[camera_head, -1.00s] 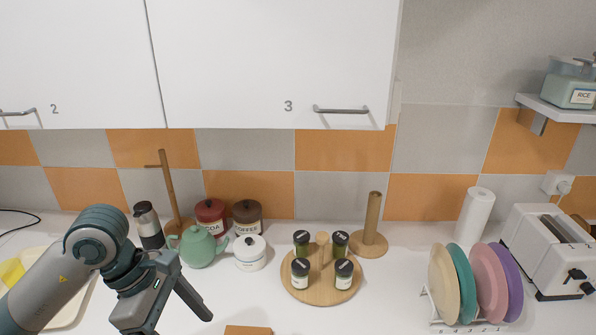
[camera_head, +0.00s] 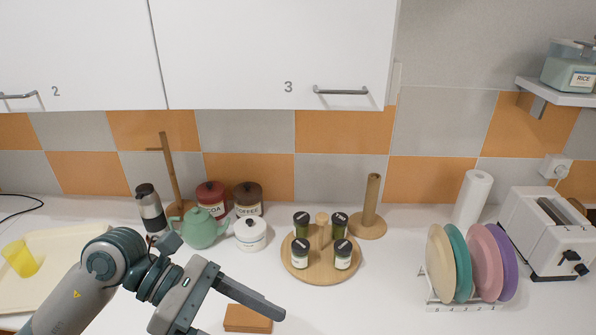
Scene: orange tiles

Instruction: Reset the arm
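My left arm comes in from the lower left in the head view, and its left gripper (camera_head: 238,316) is over the front of the white counter. One long dark finger points to the lower right from the upper end of the gripper body. The other finger is mostly cut off by the bottom edge. The fingers look spread, and I see nothing held. My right gripper is not in view.
A green teapot (camera_head: 201,229), white sugar pot (camera_head: 250,235) and dark-topped flask (camera_head: 150,212) stand behind the arm. A round wooden spice tray (camera_head: 322,274) is in the middle. A plate rack (camera_head: 458,303) and white toaster (camera_head: 545,235) are at right. A yellow cup (camera_head: 20,258) sits far left.

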